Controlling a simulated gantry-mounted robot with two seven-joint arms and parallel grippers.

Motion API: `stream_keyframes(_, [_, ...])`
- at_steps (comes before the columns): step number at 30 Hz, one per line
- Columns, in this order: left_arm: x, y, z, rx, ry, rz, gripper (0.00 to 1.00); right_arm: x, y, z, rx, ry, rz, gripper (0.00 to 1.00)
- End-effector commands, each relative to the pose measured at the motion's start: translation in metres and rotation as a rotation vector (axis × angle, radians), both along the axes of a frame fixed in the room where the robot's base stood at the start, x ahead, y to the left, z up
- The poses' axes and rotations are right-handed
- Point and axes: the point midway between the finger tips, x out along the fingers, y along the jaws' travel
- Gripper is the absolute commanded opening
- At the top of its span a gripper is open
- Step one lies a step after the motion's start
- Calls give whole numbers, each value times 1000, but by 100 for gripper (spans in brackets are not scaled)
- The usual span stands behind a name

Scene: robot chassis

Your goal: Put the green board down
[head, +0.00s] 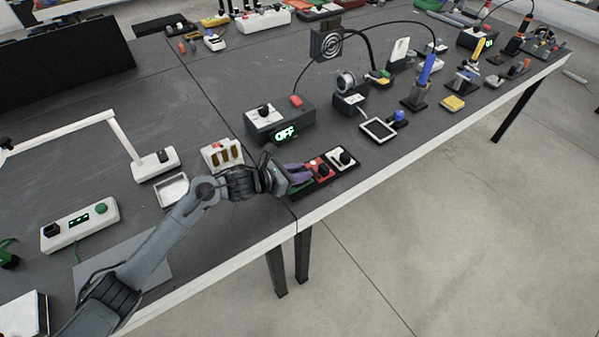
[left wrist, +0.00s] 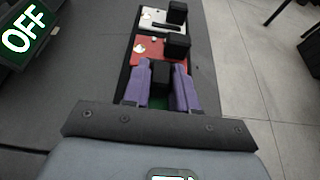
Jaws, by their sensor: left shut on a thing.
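The green board (head: 301,187) is mostly hidden under my left gripper (head: 303,173). In the left wrist view a strip of the green board (left wrist: 158,103) shows low between the purple fingers. My left gripper (left wrist: 162,85) is shut on the black block (left wrist: 161,72) that stands up from this board. The board is at the near end of a black tray (head: 327,182), in line with a red board and a white board. I cannot tell whether it rests on the tray floor. My right gripper is not in view.
The red board (head: 317,168) and the white board (head: 341,158) lie just beyond my fingers, each with a black block. A soldering station with an OFF display (head: 283,125) stands behind. The front table edge (head: 345,196) is close. A white-edged tray (head: 173,190) lies left.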

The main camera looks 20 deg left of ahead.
Motion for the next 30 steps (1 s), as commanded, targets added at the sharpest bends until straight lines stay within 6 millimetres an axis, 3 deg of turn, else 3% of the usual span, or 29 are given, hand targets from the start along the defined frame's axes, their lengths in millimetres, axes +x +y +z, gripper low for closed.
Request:
stream_keyframes(2, [0,0,-4,1,-1,0,0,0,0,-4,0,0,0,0])
stream_keyframes(3, [0,0,-3,0,0,0,30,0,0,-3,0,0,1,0])
stream_keyframes(8, [0,0,-2,0,0,0,52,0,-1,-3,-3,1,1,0])
stream_keyframes(20, [0,0,3,0,0,0,52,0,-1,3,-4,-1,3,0])
stream_keyframes(30, [-40,30,22,5,0,0,52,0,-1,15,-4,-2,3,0])
